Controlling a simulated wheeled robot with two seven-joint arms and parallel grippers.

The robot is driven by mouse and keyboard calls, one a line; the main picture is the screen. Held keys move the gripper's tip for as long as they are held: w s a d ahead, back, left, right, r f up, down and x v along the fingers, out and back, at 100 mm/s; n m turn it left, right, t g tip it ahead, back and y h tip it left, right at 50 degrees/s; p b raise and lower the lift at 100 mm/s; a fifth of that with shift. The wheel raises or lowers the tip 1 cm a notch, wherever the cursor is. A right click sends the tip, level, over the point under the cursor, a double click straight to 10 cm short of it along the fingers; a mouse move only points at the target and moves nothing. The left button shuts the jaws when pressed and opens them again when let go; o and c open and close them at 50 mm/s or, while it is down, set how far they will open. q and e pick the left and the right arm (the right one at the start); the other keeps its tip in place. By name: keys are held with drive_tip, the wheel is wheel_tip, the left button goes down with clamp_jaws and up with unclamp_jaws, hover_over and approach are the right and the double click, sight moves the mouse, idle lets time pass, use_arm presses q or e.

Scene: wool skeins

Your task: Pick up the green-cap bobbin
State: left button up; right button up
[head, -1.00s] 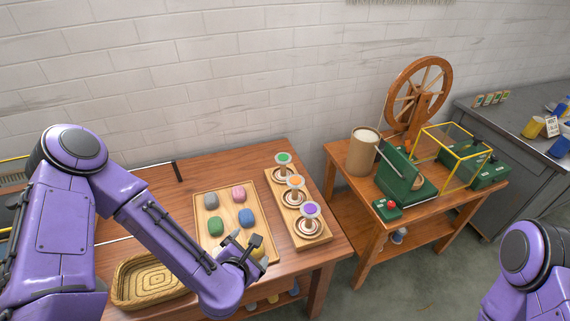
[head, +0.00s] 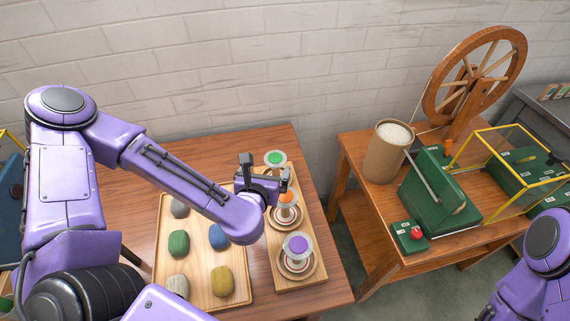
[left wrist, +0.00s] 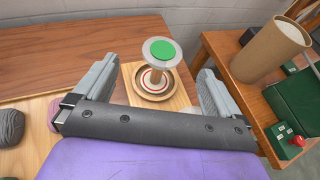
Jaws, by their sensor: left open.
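The green-cap bobbin (head: 275,158) stands at the far end of a wooden board (head: 305,272), partly hidden by my gripper in the head view. In the left wrist view the green-cap bobbin (left wrist: 160,60) is upright in a round wooden dish, ahead of and between the fingers. My left gripper (head: 265,170) is open and empty, just on the near side of it. The orange-cap bobbin (head: 287,203) stands in the middle of the board, close to the gripper. The purple-cap bobbin (head: 298,250) stands at the near end. My right gripper is out of view.
A tray (head: 240,291) with several wool skeins lies left of the board. A side table on the right holds a cardboard cylinder (head: 385,155), a green machine (head: 436,190), a yellow frame and a spinning wheel (head: 474,85). A gap separates the tables.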

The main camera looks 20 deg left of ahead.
sight(275, 159)
use_arm(q)
drive_tip(key=w+f+b, duration=0.1)
drive_tip(key=b, duration=0.1)
drive_tip(key=w+f+b, duration=0.1)
drive_tip(key=f+b, duration=0.1)
drive_tip(key=shift+w+a, duration=0.35)
drive_tip(key=shift+w, duration=0.05)
drive_tip(key=w+p, duration=0.1)
drive_tip(key=w, duration=0.2)
drive_tip(key=w+p, duration=0.1)
drive_tip(key=shift+w+a+f+p, duration=0.2)
drive_tip(key=shift+a+p, duration=0.1)
drive_tip(key=shift+a, duration=0.1)
drive_tip(key=x, duration=0.2)
drive_tip(key=shift+w+f+p, duration=0.2)
drive_tip(key=shift+w+p, duration=0.1)
drive_tip(key=shift+w+f, duration=0.2)
drive_tip(key=shift+w, duration=0.05)
drive_tip(key=c, duration=1.1)
